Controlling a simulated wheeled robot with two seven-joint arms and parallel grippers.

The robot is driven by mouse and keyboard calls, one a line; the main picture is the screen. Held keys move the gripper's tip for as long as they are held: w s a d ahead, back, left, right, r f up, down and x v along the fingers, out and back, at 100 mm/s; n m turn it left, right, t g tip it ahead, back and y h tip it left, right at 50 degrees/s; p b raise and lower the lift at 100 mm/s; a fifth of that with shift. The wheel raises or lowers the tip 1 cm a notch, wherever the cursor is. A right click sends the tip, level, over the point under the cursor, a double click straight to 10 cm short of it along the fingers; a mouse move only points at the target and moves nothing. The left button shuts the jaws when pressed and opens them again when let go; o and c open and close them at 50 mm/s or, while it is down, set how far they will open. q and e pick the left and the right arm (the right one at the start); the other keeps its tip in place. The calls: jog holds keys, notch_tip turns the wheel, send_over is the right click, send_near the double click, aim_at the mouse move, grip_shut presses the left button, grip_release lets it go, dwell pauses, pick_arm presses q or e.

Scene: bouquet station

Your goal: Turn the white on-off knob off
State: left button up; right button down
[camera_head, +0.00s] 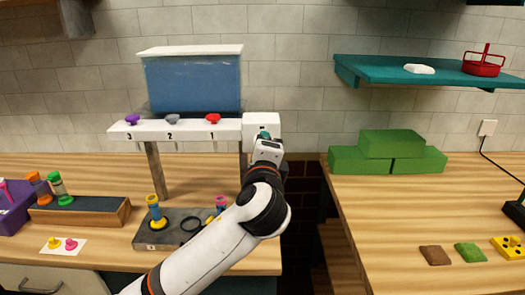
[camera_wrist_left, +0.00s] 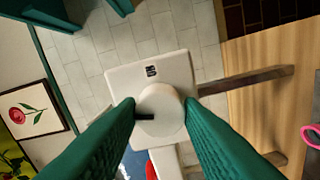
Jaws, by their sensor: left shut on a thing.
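The white on-off knob (camera_wrist_left: 160,108) is round and sits on the front of a white square box (camera_wrist_left: 185,68). A dark mark on the knob points left in the left wrist view. A small black label (camera_wrist_left: 151,71) is beside it on the box. My left gripper (camera_wrist_left: 160,112) is shut on the knob, one green finger on each side. In the head view the box (camera_head: 262,119) is at the right end of the white numbered shelf, and my left gripper (camera_head: 266,136) is in front of it, hiding the knob. My right gripper is not in view.
A blue tank (camera_head: 193,84) stands above the white shelf (camera_head: 155,131) with purple, grey and red knobs (camera_head: 212,118). A grey tray (camera_head: 150,238) with vials is below. Green foam blocks (camera_head: 390,150) stand on the right counter. A dark gap separates the counters.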

pick_arm(q)
jog(key=shift+f+n, duration=0.1)
jog(key=shift+n, duration=1.2)
jog(key=o, duration=1)
jog(key=shift+c, duration=0.2)
jog(key=shift+s, duration=0.15)
jog(key=s+b, duration=0.3)
jog(key=s, duration=0.8)
jog(key=shift+s, duration=0.4)
